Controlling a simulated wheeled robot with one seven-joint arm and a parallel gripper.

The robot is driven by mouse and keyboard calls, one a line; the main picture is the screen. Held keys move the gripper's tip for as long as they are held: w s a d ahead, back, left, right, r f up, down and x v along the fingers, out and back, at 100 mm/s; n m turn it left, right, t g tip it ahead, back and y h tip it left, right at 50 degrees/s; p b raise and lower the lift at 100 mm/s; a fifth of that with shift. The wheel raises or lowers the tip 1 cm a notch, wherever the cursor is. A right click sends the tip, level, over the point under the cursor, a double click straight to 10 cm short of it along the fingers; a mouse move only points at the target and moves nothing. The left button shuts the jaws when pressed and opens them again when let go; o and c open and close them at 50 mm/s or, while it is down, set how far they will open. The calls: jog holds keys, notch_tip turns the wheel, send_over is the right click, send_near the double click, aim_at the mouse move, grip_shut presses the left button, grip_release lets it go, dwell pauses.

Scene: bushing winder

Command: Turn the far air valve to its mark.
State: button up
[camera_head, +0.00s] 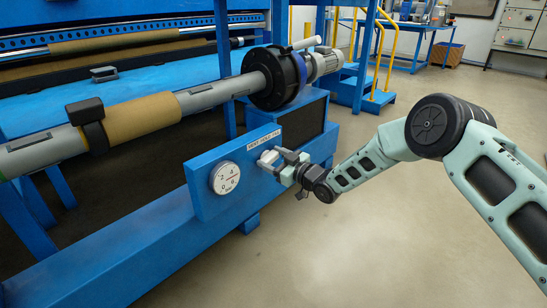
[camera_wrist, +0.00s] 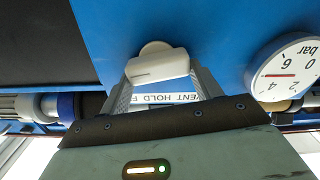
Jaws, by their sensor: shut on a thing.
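The air valve's pale handle (camera_head: 268,157) sits on a blue panel (camera_head: 205,205), just below a white label (camera_head: 263,138) reading VENT, HOLD, FILL. In the wrist view the handle (camera_wrist: 157,65) lies crosswise, slightly tilted, between my two fingers. My gripper (camera_head: 279,158) has reached the panel from the right and is shut on the handle. In the wrist view my gripper (camera_wrist: 160,76) partly covers the upside-down label (camera_wrist: 160,98). I cannot tell which word the handle points to.
A round pressure gauge (camera_head: 225,178) is on the panel left of the valve; its red needle also shows in the wrist view (camera_wrist: 287,70). Above runs a grey shaft (camera_head: 210,95) with a brown sleeve and black-and-blue chuck (camera_head: 275,78). Open floor (camera_head: 330,250) lies to the right.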

jog(key=n, duration=0.2)
jog(key=shift+s+a+n+p, duration=0.1)
jog(key=shift+s+n+p, duration=0.05)
jog(key=shift+n+p, duration=0.2)
jog(key=shift+s+f+n+p, duration=0.15)
jog(key=shift+n+p, duration=0.25)
jog(key=shift+n, duration=1.55)
jog(key=shift+f, duration=0.1)
jog(key=o, duration=1)
jog(key=shift+s+d+p, duration=0.25)
jog(key=shift+d+p, duration=0.15)
jog(key=p+v, duration=0.7)
jog(key=v, duration=0.9)
jog(key=shift+s+d, duration=0.15)
